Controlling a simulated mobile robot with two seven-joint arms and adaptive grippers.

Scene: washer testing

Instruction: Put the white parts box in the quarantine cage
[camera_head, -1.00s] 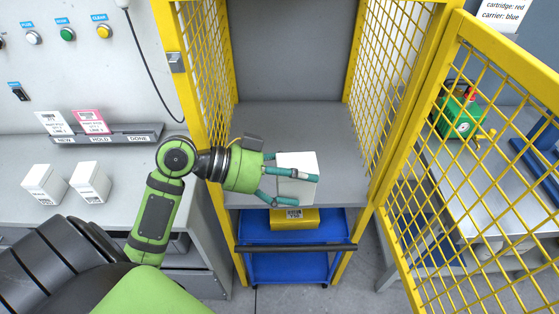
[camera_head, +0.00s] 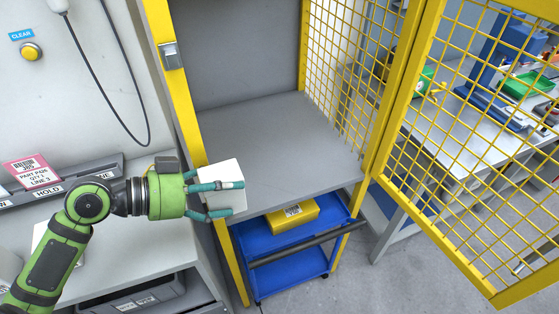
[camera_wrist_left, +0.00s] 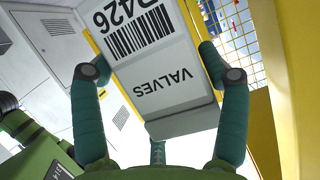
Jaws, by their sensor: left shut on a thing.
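My left gripper (camera_head: 232,198) is shut on the white parts box (camera_head: 224,172), one finger on each side. In the left wrist view the box (camera_wrist_left: 165,80) has a barcode and the word VALVES, and sits between the teal fingers (camera_wrist_left: 148,62). The quarantine cage is a yellow frame (camera_head: 181,100) with a grey shelf (camera_head: 285,150); its mesh door (camera_head: 480,150) stands open to the right. The box is at the shelf's front left corner, by the left post, slightly tilted. I cannot tell whether it touches the shelf. My right gripper is out of view.
Below the shelf is a blue cart (camera_head: 290,265) with a yellow box (camera_head: 293,214) and a dark handle bar. A bench with a label rack (camera_head: 50,192) is at left. A workbench (camera_head: 455,140) stands behind the door mesh. The shelf's visible surface is clear.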

